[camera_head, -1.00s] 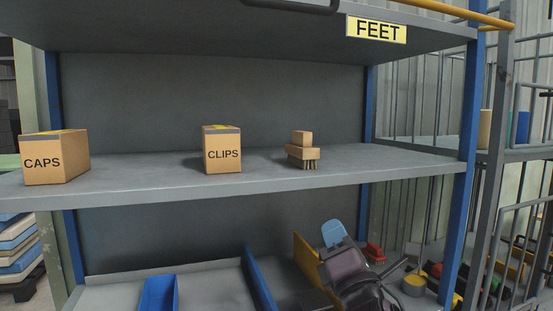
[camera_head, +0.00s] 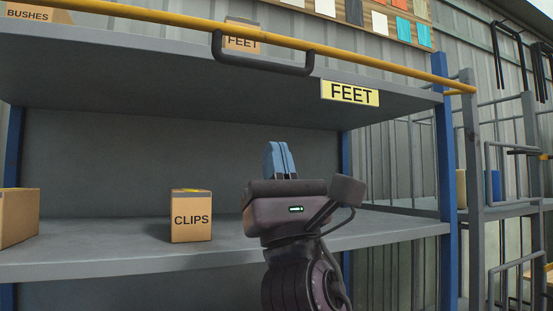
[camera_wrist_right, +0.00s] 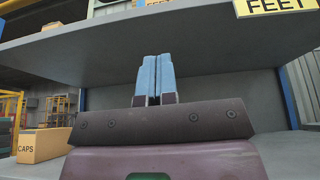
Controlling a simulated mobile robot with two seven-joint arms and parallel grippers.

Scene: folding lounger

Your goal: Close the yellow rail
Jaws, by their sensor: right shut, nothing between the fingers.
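The yellow rail (camera_head: 375,57) runs across the front of the top shelf in the head view, sloping down to the right. A dark handle (camera_head: 262,66) hangs from it, in front of a FEET box (camera_head: 240,36). Its right end reaches the blue post. My right gripper (camera_head: 280,158) points up, below the rail and handle and apart from them. Its blue fingers are shut with nothing between them; they also show in the right wrist view (camera_wrist_right: 155,78). My left gripper is not in view.
A yellow FEET label (camera_head: 350,93) is on the top shelf's edge. A CLIPS box (camera_head: 191,216) stands on the middle shelf (camera_head: 100,253), left of my right gripper. A CAPS box (camera_wrist_right: 44,145) shows in the right wrist view. Blue posts (camera_head: 446,160) bound the rack.

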